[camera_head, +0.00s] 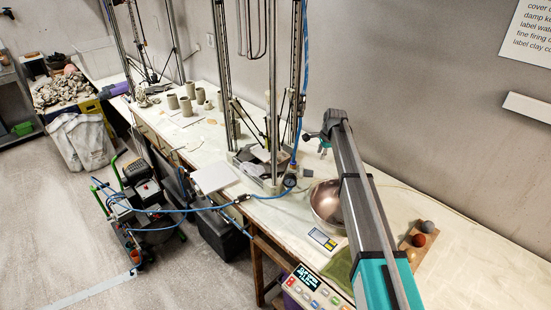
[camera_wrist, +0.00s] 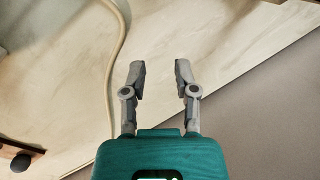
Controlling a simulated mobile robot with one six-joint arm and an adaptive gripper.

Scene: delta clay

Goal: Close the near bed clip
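The nearer delta printer (camera_head: 273,100) stands on the long bench, with metal columns and a blue hose. Its bed area (camera_head: 262,154) sits low between the columns, partly hidden by rods. I cannot make out a bed clip in either view. My gripper (camera_wrist: 160,68) is open and empty in the wrist view, its two grey fingers apart over a pale marbled surface. In the head view my arm reaches up from the lower right, and its wrist end is right of the printer's columns.
A metal bowl (camera_head: 327,204), a small yellow-and-dark device (camera_head: 322,239) and a wooden board (camera_head: 419,245) with balls lie near my arm. A white plate (camera_head: 213,177) is at the bench's front edge. Several clay cups (camera_head: 187,106) stand farther back. A pale hose (camera_wrist: 115,60) crosses the wrist view.

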